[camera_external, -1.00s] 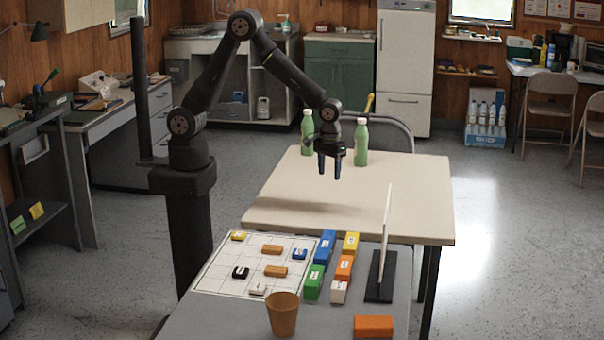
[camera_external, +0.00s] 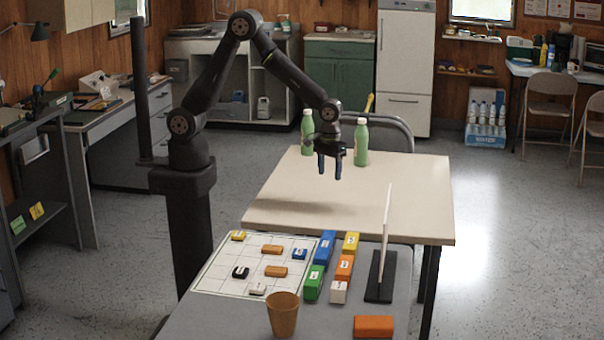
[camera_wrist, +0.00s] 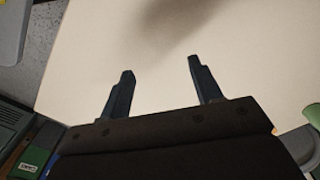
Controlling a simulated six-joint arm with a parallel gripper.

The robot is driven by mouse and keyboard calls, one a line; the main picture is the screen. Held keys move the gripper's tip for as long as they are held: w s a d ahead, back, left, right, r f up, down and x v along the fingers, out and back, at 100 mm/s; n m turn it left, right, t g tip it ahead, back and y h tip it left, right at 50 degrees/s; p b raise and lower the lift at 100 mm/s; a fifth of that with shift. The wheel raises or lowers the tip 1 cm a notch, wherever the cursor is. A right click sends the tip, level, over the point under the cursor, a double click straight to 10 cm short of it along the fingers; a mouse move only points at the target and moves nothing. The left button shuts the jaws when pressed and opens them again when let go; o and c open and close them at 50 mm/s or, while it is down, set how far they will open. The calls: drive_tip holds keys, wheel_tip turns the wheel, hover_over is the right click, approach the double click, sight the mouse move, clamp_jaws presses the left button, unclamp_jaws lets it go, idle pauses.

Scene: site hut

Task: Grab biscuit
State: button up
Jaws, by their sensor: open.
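No thing in view can be told for certain as the biscuit. Small brown-orange pieces lie on the white gridded sheet (camera_external: 215,279): one toward the back (camera_external: 272,249) and one nearer the front (camera_external: 275,271). A larger orange block (camera_external: 373,326) lies at the front right of the grey table. My gripper (camera_external: 329,174) is open and empty, pointing down above the pale table (camera_external: 300,209), in front of two green bottles. In the wrist view my gripper's fingers (camera_wrist: 161,70) stand apart over the bare tabletop.
Green bottles (camera_external: 361,142) (camera_external: 307,133) stand at the pale table's back. On the grey table are several coloured labelled blocks (camera_external: 325,247), a brown cup (camera_external: 283,316) and an upright white panel (camera_external: 385,230) on a black base. The pale table's middle is clear.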

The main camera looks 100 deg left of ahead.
wheel_tip(320, 180, up, 12)
drive_tip(key=w+a+n, duration=0.3)
drive_tip(key=a+n, duration=0.2)
drive_tip(key=a, duration=3.3)
drive_tip(key=s+a+f+n, duration=0.15)
drive_tip(key=s+a, duration=0.45)
drive_tip(key=a, duration=0.8)
drive_tip(key=f, duration=1.5)
drive_tip(key=shift+s+d+f, duration=0.1)
drive_tip(key=shift+d+f, duration=0.1)
drive_tip(key=shift+d, duration=0.2)
drive_tip(key=shift+s+d+f, duration=0.1)
drive_tip(key=shift+f, duration=1.5)
drive_tip(key=shift+s+d+f, duration=0.1)
drive_tip(key=shift+f, duration=1.45)
drive_tip(key=c, duration=1.1)
